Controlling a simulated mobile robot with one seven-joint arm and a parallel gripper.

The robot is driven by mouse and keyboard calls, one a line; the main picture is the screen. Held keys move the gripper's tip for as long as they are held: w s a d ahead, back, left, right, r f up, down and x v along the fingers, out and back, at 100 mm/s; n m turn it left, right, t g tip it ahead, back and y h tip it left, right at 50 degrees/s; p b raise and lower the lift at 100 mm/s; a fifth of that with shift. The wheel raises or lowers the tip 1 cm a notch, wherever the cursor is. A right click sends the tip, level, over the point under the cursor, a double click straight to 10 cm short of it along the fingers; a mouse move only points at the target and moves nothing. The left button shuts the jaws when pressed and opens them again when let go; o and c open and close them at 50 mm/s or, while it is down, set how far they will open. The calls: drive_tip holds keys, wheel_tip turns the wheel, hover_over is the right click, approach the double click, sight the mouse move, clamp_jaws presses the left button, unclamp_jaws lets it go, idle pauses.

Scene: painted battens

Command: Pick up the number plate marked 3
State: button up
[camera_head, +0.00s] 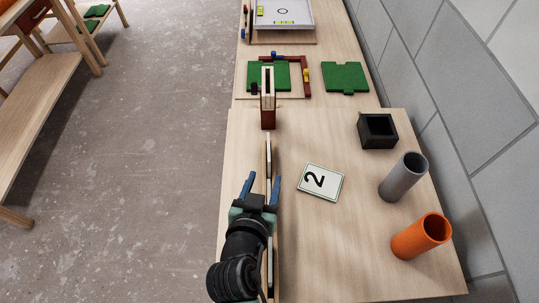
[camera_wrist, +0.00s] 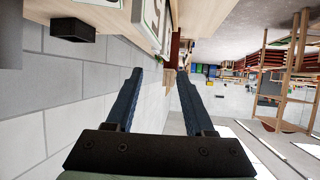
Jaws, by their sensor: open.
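A white number plate marked 2 (camera_head: 320,181) with a green edge lies flat on the table, right of my gripper. I cannot read a 3 anywhere. Thin plates stand edge-on in a row along the table's left side; one upright plate (camera_head: 268,153) shows just beyond my fingers, its face hidden. My gripper (camera_head: 262,180) is open over this row in the head view. In the wrist view, the gripper (camera_wrist: 160,72) shows spread blue fingers with nothing seen held between them. A white plate with a green edge (camera_wrist: 151,18) shows above and beyond the fingertips there.
A dark red and wood upright block (camera_head: 268,112) stands beyond the row. A black open box (camera_head: 377,131), a grey tube (camera_head: 398,182) and an orange tube (camera_head: 415,240) stand at the right, near the wall. Green pieces (camera_head: 345,77) lie farther back. The table's front middle is clear.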

approach(269, 150)
wheel_tip(269, 150, down, 2)
drive_tip(key=w, duration=0.3)
drive_tip(key=shift+r+p+x, duration=0.15)
drive_tip(key=shift+p+x, duration=0.2)
drive_tip(key=shift+x, duration=0.95)
drive_tip(key=shift+r+p+x, duration=0.1)
drive_tip(key=shift+p+x, duration=0.2)
drive_tip(key=shift+x, duration=1.05)
drive_tip(key=shift+d, duration=0.2)
clamp_jaws()
